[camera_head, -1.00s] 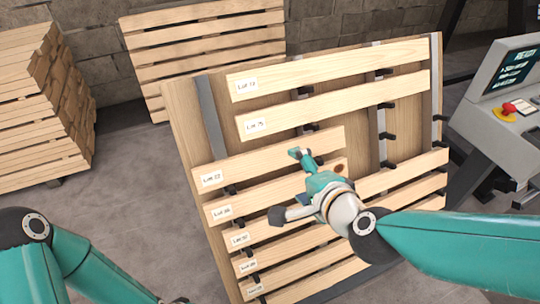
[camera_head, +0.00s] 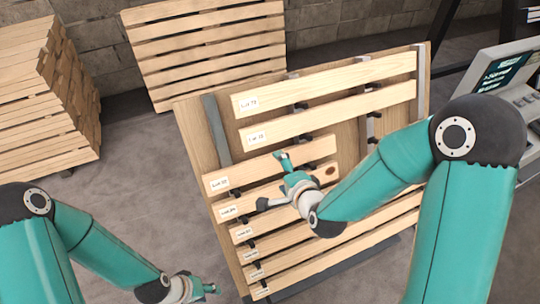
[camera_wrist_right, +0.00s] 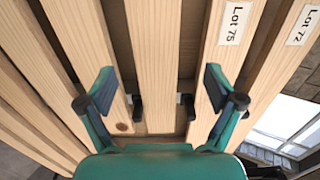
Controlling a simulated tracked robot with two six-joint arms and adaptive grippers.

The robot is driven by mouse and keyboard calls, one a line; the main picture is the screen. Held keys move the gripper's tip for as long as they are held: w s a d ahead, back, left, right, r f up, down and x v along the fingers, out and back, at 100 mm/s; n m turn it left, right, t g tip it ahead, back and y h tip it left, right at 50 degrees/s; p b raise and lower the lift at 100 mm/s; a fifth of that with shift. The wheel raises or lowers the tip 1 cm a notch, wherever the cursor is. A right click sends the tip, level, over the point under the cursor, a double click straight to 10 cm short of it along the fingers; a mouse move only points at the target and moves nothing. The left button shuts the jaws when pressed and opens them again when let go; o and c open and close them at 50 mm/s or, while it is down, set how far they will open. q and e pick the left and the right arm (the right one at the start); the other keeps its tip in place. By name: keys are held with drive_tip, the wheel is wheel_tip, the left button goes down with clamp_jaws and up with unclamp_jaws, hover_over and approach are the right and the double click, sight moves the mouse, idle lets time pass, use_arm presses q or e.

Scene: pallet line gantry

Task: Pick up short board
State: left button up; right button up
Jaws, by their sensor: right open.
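A short wooden board (camera_head: 285,163), with a lot label on its left end, lies on the slanted rack above another short board (camera_head: 243,206) that has a dark knot. My right gripper (camera_head: 273,182) is open and over these short boards. In the right wrist view, a plain board (camera_wrist_right: 156,60) runs between the spread fingers of my right gripper (camera_wrist_right: 160,95), with its near end in sight. No grip on it shows. My left gripper (camera_head: 197,290) is low at the bottom edge, away from the rack; its jaw opening is unclear.
Longer boards, Lot 72 (camera_head: 330,82) and one below it (camera_head: 330,112), lie higher on the rack. More boards lie close below. Dark hooks (camera_wrist_right: 187,105) stand beside the plain board. A console (camera_head: 505,85) is at right, stacked boards (camera_head: 45,100) at left.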

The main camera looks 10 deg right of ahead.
sight(275, 166)
drive_tip(key=shift+x, duration=0.9)
drive_tip(key=shift+w+f+p, duration=0.55)
drive_tip(key=shift+p, duration=0.05)
drive_tip(key=shift+p+x, duration=0.65)
drive_tip(key=shift+x, duration=1.2)
drive_tip(key=shift+s+d+f, duration=0.1)
drive_tip(key=shift+s+f, duration=0.05)
drive_tip(key=shift+f, duration=0.05)
drive_tip(key=c, duration=1.4)
